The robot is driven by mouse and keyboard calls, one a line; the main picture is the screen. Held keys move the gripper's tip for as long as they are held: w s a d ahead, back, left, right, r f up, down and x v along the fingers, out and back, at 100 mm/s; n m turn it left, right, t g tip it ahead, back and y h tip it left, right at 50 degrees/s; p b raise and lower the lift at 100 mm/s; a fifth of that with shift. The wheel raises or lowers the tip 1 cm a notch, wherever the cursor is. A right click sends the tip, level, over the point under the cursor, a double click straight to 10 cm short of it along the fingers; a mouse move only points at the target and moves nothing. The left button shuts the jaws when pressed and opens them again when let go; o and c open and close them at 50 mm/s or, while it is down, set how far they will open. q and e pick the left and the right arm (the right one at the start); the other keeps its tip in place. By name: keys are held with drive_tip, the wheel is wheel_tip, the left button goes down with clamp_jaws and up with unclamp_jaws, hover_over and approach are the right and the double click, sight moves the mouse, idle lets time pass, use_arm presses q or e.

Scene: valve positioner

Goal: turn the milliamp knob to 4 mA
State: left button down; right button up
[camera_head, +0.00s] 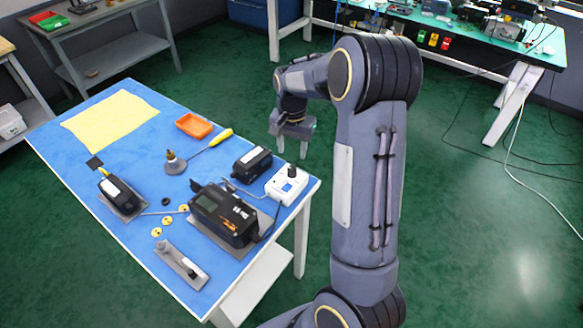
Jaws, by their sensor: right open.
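The milliamp knob (291,171) is a small black knob on top of a white box (274,191) with a small blue display. The box stands near the right edge of the blue table. The knob's pointer and the display's reading are too small to read. My right gripper (292,151) is open and empty, with its fingers pointing down. In the picture it is just above the knob, past the table's edge over the green floor, and apart from the box. My left gripper is not in view.
A large black positioner (222,215) stands left of the white box, with a smaller black unit (252,164) behind it. A yellow-handled screwdriver (218,139), an orange tray (193,126) and a yellow cloth (110,120) lie farther back. The table's left front has some bare room.

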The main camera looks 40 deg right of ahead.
sight(292, 168)
drive_tip(key=shift+w+f, duration=0.1)
drive_tip(key=shift+f, duration=0.35)
wheel_tip(292, 168, down, 7)
drive_tip(key=shift+r+p, duration=0.15)
drive_tip(key=shift+p, duration=0.25)
drive_tip(key=shift+c, duration=0.5)
drive_tip(key=c, duration=0.9)
